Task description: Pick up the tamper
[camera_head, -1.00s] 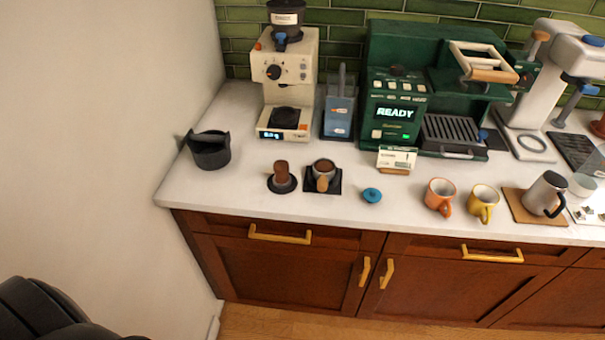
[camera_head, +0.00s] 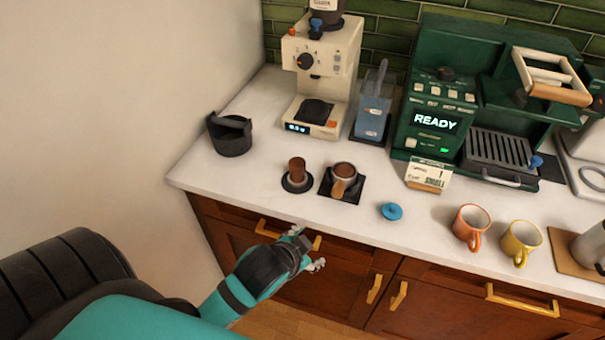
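The tamper (camera_head: 297,170) has a brown wooden handle and stands upright on a round black base on the white counter. A portafilter (camera_head: 343,178) with a wooden handle sits on a black square mat just to its right. My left gripper (camera_head: 308,249) is in front of the counter's front edge, below and in front of the tamper. Its two fingertips are spread apart with nothing between them, and it does not touch the tamper. My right gripper is out of view.
A black knock box (camera_head: 230,135) stands left of the tamper, and a cream grinder (camera_head: 318,75) behind it. A blue round item (camera_head: 391,211) and orange (camera_head: 471,226) and yellow (camera_head: 521,243) mugs stand to the right. The counter edge lies between my gripper and the tamper.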

